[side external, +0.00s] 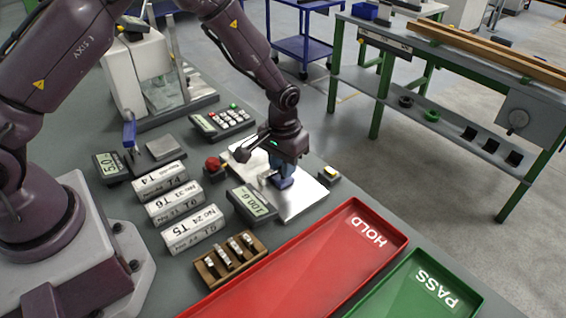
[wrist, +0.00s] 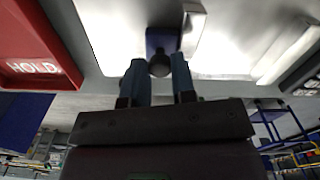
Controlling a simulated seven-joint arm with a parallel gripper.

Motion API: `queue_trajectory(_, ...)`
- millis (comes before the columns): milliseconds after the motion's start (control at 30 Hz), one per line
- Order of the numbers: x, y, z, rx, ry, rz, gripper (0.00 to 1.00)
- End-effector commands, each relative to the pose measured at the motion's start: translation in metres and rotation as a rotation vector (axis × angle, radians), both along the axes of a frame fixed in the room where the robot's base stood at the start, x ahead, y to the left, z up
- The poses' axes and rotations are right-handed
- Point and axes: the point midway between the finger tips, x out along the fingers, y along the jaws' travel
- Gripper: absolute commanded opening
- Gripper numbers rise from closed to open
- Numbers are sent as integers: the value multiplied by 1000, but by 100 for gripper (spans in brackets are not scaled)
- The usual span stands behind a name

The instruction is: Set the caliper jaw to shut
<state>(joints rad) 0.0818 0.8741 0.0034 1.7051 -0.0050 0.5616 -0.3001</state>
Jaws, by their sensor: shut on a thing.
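My gripper (side external: 284,170) points down over a pale plate (side external: 307,197) in the side external view. Its blue fingers (wrist: 160,80) are shut on a dark round knob (wrist: 160,66), seen in the wrist view. The knob stands on a blue block (wrist: 162,38), which looks like the caliper's sliding jaw; the block also shows under my fingers in the side external view (side external: 284,184). A light metal piece (wrist: 193,30) stands right beside the block in the wrist view. I cannot tell whether they touch. A display (side external: 256,203) reading about 100.6 sits by the plate.
A red HOLD tray (side external: 300,262) and a green PASS tray (side external: 410,290) lie in front. A blue-handled device (side external: 129,132) stands at left.

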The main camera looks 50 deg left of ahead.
Motion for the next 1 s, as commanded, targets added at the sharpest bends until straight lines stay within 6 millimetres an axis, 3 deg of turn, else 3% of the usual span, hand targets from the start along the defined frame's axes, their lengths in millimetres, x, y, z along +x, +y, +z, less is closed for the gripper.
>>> queue_trajectory(133, 0, 17, 0, 1, 1, 5, 0)
queue_trajectory(400, 0, 84, 0, 1, 1, 7, 0)
queue_trajectory(500, 0, 99, 0, 1, 2, 5, 0)
queue_trajectory(867, -1, 108, 1, 6, 2, 3, 0)
queue_trajectory(900, -1, 108, 1, 6, 1, 3, 29)
queue_trajectory(1000, -1, 108, 1, 5, 1, 3, 50)
